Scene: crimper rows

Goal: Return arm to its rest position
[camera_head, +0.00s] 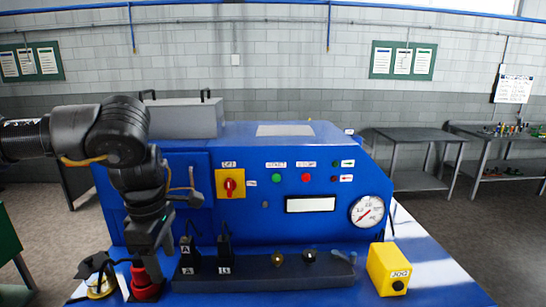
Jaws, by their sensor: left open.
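My left arm comes in from the left edge and bends down in front of the blue machine (330,228). My left gripper (148,250) points down at the machine's left front, just above a red and black piece (143,284). It is open. Whether it touches that piece I cannot tell. Its fingertips are hard to make out. My right gripper is not in view.
A dark rail (300,275) on the blue bench holds black upright pieces marked A and B and small round fittings. A yellow JOG box (388,268) stands to the right, below a pressure gauge (368,211). A red rotary switch (230,184) is near my arm.

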